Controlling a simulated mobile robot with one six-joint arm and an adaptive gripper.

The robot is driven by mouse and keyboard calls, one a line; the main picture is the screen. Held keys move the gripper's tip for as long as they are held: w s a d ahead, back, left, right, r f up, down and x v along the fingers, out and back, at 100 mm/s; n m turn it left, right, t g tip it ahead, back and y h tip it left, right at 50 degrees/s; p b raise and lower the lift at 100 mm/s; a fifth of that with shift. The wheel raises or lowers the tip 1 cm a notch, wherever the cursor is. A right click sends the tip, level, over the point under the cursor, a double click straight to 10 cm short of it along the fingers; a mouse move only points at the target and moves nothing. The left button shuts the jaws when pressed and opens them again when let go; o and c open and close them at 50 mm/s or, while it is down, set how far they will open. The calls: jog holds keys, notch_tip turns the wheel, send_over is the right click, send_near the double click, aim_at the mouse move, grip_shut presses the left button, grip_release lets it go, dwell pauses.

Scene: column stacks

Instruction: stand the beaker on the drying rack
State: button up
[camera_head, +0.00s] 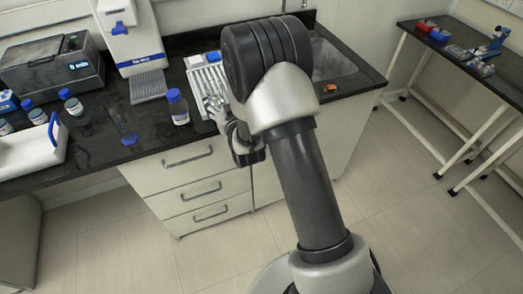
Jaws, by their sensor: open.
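The drying rack (198,78) is the white ribbed tray on the black bench, left of my arm's elbow. My gripper (212,103) is small and partly hidden by my own arm. It is over the near end of the rack, with its fingers open. A clear, glassy shape shows at the fingertips. It may be the beaker standing on the rack, but I cannot tell it apart from the fingers with certainty. Whether it touches the fingers is also unclear. My elbow hides the right part of the rack.
A blue-capped bottle (177,106) stands close left of the rack. A clear cylinder with a blue base (129,138) is farther left. A white dispenser (133,40) stands behind. A sink (332,62) is to the right. A side table (480,60) stands far right.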

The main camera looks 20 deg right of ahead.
jog(key=s+r+g, duration=0.5)
jog(key=s+r, duration=0.6)
jog(key=r, duration=0.1)
jog(key=s+r+g, duration=0.2)
jog(key=s+g, duration=0.5)
jog(key=s, duration=2.4)
jog(key=shift+r, duration=0.2)
